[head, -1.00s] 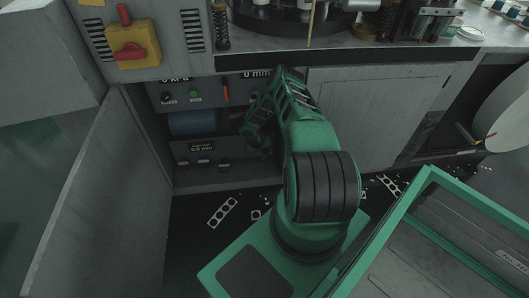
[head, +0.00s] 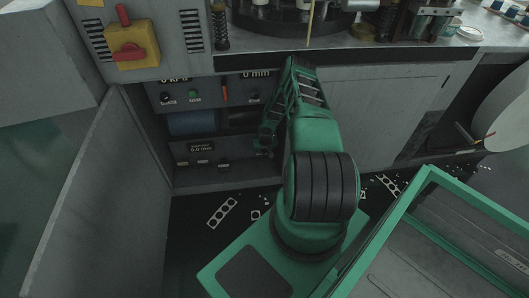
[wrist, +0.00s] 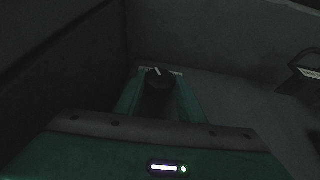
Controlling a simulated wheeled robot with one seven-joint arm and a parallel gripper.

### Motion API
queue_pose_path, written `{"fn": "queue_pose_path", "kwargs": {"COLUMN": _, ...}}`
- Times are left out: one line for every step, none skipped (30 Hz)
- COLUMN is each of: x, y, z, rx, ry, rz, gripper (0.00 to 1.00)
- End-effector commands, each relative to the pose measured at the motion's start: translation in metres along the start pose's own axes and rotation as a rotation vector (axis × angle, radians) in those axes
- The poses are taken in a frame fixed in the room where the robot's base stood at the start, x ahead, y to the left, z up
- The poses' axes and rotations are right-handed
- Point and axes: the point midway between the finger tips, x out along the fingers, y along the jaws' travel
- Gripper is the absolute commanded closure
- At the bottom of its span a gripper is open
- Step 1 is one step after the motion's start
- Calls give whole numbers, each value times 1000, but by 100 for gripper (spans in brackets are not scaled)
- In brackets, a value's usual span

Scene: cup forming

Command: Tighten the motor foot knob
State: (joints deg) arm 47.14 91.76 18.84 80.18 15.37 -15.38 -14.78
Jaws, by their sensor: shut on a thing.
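In the wrist view a dark round knob (wrist: 159,77) with a white mark on top sits between the fingertips of my gripper (wrist: 159,90). My gripper is shut on this knob. A pale plate with markings shows just behind the knob. In the head view my gripper (head: 265,143) is inside the open cabinet, at its right side, beside the blue motor (head: 192,123). From there my own arm hides the knob and most of the fingers.
The open cabinet door (head: 105,195) stands at the left, and a closed panel (head: 375,110) is at the right. Punched scrap strips (head: 222,213) lie on the dark floor. A green-framed bin (head: 430,230) is front right.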

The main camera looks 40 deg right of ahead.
Motion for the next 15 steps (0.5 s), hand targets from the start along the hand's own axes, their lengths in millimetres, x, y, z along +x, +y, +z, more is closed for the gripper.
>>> {"fn": "queue_pose_path", "kwargs": {"x": 0, "y": -1, "z": 0, "rx": 0, "ry": 0, "rz": -1, "gripper": 87}}
{"fn": "queue_pose_path", "kwargs": {"x": 0, "y": -1, "z": 0, "rx": 0, "ry": 0, "rz": -1, "gripper": 87}}
{"fn": "queue_pose_path", "kwargs": {"x": 0, "y": -1, "z": 0, "rx": 0, "ry": 0, "rz": -1, "gripper": 87}}
{"fn": "queue_pose_path", "kwargs": {"x": 0, "y": -1, "z": 0, "rx": 0, "ry": 0, "rz": -1, "gripper": 87}}
{"fn": "queue_pose_path", "kwargs": {"x": 0, "y": -1, "z": 0, "rx": 0, "ry": 0, "rz": -1, "gripper": 87}}
{"fn": "queue_pose_path", "kwargs": {"x": 0, "y": -1, "z": 0, "rx": 0, "ry": 0, "rz": -1, "gripper": 62}}
{"fn": "queue_pose_path", "kwargs": {"x": 0, "y": -1, "z": 0, "rx": 0, "ry": 0, "rz": -1, "gripper": 55}}
{"fn": "queue_pose_path", "kwargs": {"x": 0, "y": -1, "z": 0, "rx": 0, "ry": 0, "rz": -1, "gripper": 48}}
{"fn": "queue_pose_path", "kwargs": {"x": 0, "y": -1, "z": 0, "rx": 0, "ry": 0, "rz": 0, "gripper": 46}}
{"fn": "queue_pose_path", "kwargs": {"x": 0, "y": -1, "z": 0, "rx": 0, "ry": 0, "rz": 0, "gripper": 46}}
{"fn": "queue_pose_path", "kwargs": {"x": 0, "y": -1, "z": 0, "rx": 0, "ry": 0, "rz": 0, "gripper": 46}}
{"fn": "queue_pose_path", "kwargs": {"x": 0, "y": 0, "z": 0, "rx": 0, "ry": 0, "rz": 0, "gripper": 46}}
{"fn": "queue_pose_path", "kwargs": {"x": 0, "y": 0, "z": 0, "rx": 0, "ry": 0, "rz": 0, "gripper": 46}}
{"fn": "queue_pose_path", "kwargs": {"x": 0, "y": 0, "z": 0, "rx": 0, "ry": 0, "rz": 0, "gripper": 46}}
{"fn": "queue_pose_path", "kwargs": {"x": 0, "y": 0, "z": 0, "rx": 0, "ry": 0, "rz": 1, "gripper": 46}}
